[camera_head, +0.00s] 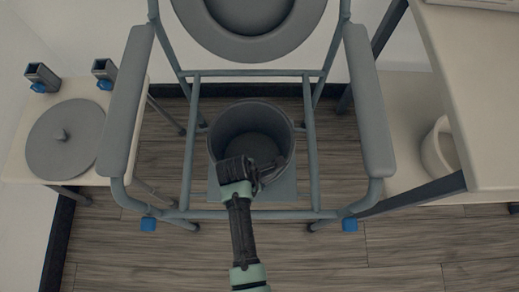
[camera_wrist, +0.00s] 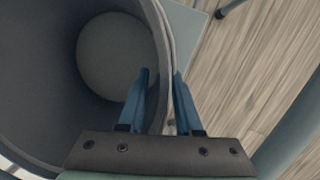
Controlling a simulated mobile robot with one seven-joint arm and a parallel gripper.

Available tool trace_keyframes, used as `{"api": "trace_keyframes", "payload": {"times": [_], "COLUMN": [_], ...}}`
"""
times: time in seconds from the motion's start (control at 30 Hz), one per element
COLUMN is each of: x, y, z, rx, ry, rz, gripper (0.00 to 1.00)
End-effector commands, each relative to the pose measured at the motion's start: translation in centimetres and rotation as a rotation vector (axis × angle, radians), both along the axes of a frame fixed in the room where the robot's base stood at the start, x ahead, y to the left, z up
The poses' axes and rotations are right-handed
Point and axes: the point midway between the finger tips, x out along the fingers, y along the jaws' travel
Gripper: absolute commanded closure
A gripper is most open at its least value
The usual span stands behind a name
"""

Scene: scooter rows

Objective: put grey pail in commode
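The grey pail (camera_head: 222,140) is upright and empty, between the side rails of the commode (camera_head: 188,150), above a flat grey plate (camera_head: 283,187). I cannot tell whether it rests on that plate. The commode's seat (camera_head: 250,45) is raised at the back. My gripper (camera_head: 255,178) is at the pail's front rim. In the wrist view the pail (camera_wrist: 60,75) fills the left side, and the blue fingers of my gripper (camera_wrist: 162,85) lie on both sides of its wall, one inside and one outside, close against it.
A grey lid (camera_head: 65,145) with a knob lies on the stool at left, with two grey blocks (camera_head: 42,77) behind it. At right stands a pale table (camera_head: 480,90), with a white bowl-like thing (camera_head: 440,150) on its lower shelf. The wooden floor in front is clear.

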Motion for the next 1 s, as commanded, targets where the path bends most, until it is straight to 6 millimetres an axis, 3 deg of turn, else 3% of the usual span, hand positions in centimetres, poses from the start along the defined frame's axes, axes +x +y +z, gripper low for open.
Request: {"api": "trace_keyframes", "payload": {"times": [0.2,0.4,0.77,0.87,0.97,1.0], "x": [-0.8,-1.5,-1.7,0.7,5.7,8.1], "y": [1.0,1.9,2.5,2.8,3.6,3.8], "z": [5.1,8.8,11.1,12.9,17.4,20.2], "rx": [0.0,0.0,0.003,0.038,0.132,0.187], "ry": [-0.002,-0.001,-0.01,-0.093,-0.28,-0.379], "rz": [0.003,0.002,-0.005,-0.054,-0.166,-0.225], "gripper": [0.67,0.67,0.67,0.67,0.67,0.67]}}
